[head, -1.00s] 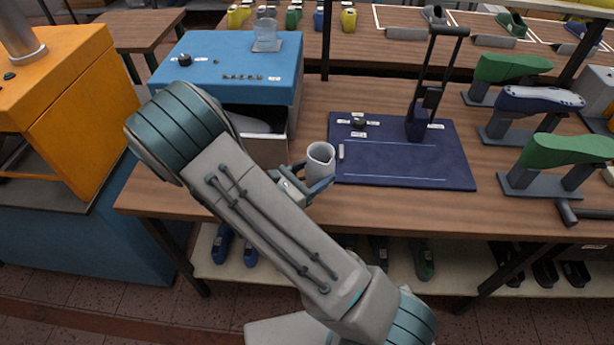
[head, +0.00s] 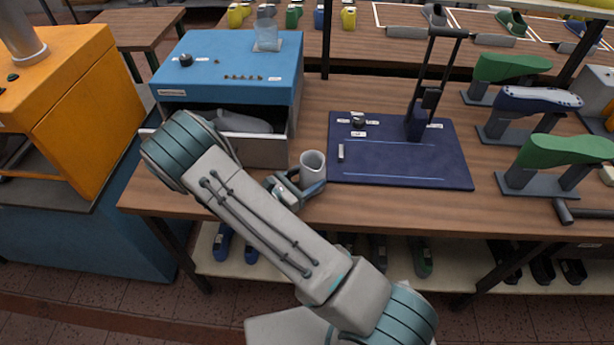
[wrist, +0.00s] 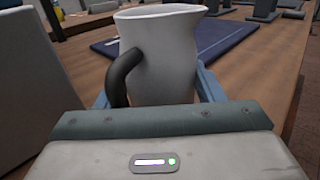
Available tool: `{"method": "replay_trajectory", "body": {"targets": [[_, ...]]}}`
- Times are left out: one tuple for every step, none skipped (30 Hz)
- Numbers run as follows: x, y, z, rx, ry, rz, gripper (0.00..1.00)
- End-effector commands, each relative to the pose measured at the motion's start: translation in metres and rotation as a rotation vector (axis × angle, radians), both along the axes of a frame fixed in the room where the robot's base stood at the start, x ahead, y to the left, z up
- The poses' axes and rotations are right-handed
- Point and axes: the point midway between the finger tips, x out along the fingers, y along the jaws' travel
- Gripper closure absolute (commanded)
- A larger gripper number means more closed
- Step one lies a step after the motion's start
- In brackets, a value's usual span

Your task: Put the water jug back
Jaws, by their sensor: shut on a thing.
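The water jug is a pale grey-white pitcher (head: 313,166) with a spout and a dark handle; it also shows large and upright in the wrist view (wrist: 170,55). My gripper (head: 312,188) is shut on the jug, with a blue finger beside its body in the wrist view. The jug is over the wooden table, left of the dark blue mat (head: 400,175). Whether its base touches the table is hidden by the gripper.
A blue machine (head: 228,60) with an open grey drawer (head: 262,150) stands left of the jug, a clear glass (head: 267,38) on top. Green and blue-white shoe lasts on stands (head: 540,100) are at the right. A tall black device (head: 420,115) stands on the mat.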

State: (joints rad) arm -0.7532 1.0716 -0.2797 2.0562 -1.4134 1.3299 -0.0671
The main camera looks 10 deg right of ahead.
Motion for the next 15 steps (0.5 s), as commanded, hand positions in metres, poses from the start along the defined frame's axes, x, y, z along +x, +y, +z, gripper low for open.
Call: {"method": "replay_trajectory", "body": {"targets": [[0.0,0.0,0.0003,-0.001,0.0,0.0,0.68],[0.0,0.0,0.0002,-0.001,0.0,0.0,0.68],[0.0,0.0001,-0.0005,-0.001,0.0,0.0,0.68],[-0.0001,0.0002,-0.0015,-0.001,0.0,0.0,0.68],[-0.0001,0.0002,-0.0027,-0.001,0.0,0.0,0.68],[-0.0001,0.0002,-0.0042,-0.001,0.0,0.0,0.68],[-0.0001,0.0003,-0.0042,0.0,0.0,0.001,0.35],[-0.0001,0.0003,-0.0032,0.0,0.0,0.001,0.27],[-0.0001,0.0003,-0.0031,0.0,0.0,0.001,0.16],[-0.0001,0.0003,-0.003,0.0,0.0,0.001,0.16],[-0.0001,0.0003,-0.003,0.0,0.0,0.001,0.16],[-0.0001,0.0003,-0.003,0.0,0.0,0.001,0.16],[-0.0001,0.0003,-0.003,0.0,0.0,0.0,0.16],[-0.0001,0.0002,-0.0029,0.0,0.0,0.0,0.16],[-0.0001,0.0002,-0.0029,0.0,0.0,0.0,0.16]]}}
